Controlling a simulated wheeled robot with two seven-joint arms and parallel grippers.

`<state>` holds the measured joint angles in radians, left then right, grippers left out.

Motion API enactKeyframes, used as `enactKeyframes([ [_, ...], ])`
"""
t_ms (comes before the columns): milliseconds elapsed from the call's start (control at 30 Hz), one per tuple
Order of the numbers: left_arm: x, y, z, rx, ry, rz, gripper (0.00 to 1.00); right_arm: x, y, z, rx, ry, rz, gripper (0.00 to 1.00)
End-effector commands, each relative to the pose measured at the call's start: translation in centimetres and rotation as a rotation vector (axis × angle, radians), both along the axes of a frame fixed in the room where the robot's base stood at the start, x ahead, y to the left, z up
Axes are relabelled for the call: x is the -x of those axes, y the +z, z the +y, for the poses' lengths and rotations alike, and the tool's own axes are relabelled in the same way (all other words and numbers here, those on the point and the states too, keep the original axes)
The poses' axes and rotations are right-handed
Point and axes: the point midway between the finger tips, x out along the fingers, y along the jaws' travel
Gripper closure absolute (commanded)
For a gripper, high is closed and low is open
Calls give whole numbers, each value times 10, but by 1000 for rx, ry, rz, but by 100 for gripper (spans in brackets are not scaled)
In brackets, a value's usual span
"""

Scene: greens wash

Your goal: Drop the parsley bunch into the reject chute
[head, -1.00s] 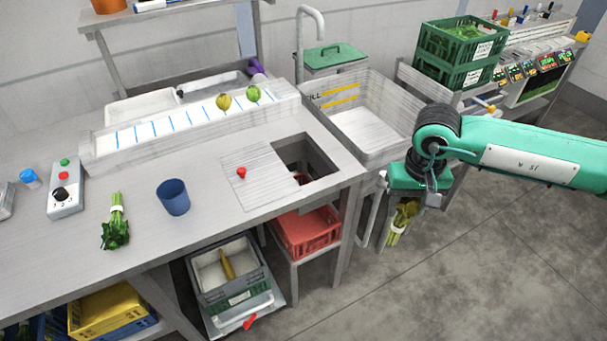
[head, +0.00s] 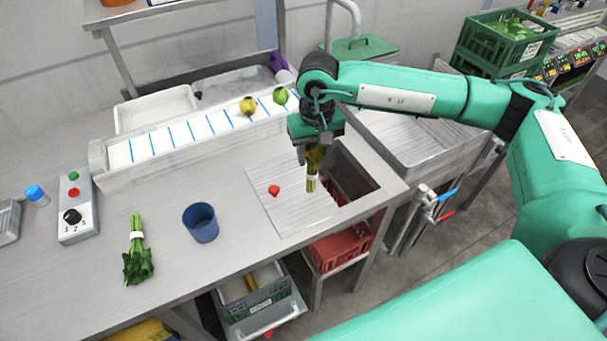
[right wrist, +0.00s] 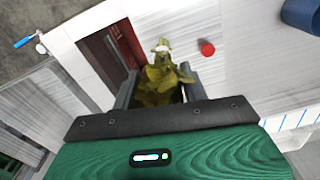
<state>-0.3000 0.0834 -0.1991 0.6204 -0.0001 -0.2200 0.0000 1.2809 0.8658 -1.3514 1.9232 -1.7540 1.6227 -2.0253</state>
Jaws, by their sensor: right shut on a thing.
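The yellowed parsley bunch (head: 312,184) with a white band hangs stems down from my right gripper (head: 313,152). My right gripper is shut on its leafy end, and the leaves also show between the fingers in the right wrist view (right wrist: 163,78). The reject chute is a square opening (head: 356,178) in the worktop, with its dark inside and something red visible; it also shows in the right wrist view (right wrist: 122,48). The bunch appears over the panel at the left side of the opening, not centred on it. My left gripper is not in view.
A flat panel (head: 295,215) with a red knob (head: 274,190) adjoins the opening. A red crate (head: 340,247) is below. A sink (head: 415,142) lies right.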

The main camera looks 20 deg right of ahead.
Motion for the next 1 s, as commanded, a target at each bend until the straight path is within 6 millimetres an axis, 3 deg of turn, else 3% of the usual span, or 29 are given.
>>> enactKeyframes([
  [333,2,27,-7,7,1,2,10,-37,0,-62,-6,-177,8,91],
  [600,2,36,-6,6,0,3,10,-47,-42,-109,-4,-290,13,91],
  [800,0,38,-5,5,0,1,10,-46,-69,-127,1,-326,12,91],
  [1000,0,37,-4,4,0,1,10,-46,-80,-131,3,-334,11,91],
])
